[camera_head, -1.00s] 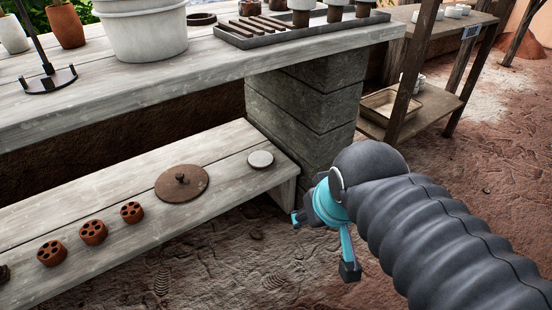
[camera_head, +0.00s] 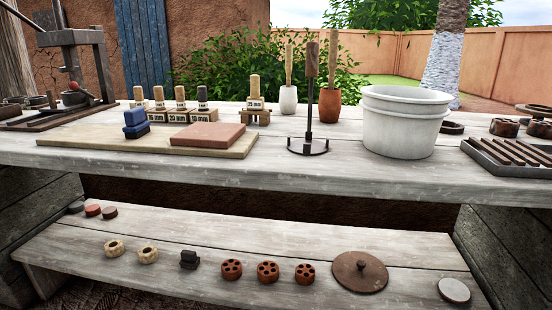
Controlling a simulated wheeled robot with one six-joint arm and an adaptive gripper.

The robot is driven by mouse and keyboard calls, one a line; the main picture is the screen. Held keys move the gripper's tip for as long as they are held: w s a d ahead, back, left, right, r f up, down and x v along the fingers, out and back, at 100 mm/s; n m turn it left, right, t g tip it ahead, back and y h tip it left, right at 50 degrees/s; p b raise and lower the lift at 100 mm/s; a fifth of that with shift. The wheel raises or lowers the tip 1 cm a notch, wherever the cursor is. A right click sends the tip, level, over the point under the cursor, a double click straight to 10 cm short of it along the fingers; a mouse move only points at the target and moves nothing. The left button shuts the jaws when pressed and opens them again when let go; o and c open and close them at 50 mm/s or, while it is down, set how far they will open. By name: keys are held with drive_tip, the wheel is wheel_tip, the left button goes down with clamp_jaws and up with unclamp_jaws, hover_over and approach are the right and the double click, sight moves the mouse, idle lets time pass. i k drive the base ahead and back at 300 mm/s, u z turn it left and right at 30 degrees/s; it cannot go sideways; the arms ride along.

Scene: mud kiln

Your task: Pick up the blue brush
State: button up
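The blue brush (camera_head: 136,120) is a small block with a blue top and a dark lower part. It rests on the left part of a pale wooden board (camera_head: 80,139) on the upper bench top, left of a flat reddish slab (camera_head: 207,137). Nothing covers it. My gripper is not in view now.
The upper bench (camera_head: 300,179) also holds a white bucket (camera_head: 403,121), a metal stand (camera_head: 309,110), stamps with wooden handles (camera_head: 180,104) behind the board, and a press (camera_head: 73,70) at far left. The lower shelf (camera_head: 210,223) bears small brown cylinders and a round lid (camera_head: 360,272).

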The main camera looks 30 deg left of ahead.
sight(137, 126)
drive_tip(key=u, duration=1.35)
drive_tip(key=k, duration=0.45)
drive_tip(key=z, duration=0.55)
drive_tip(key=i, duration=0.85)
drive_tip(key=u, duration=0.6)
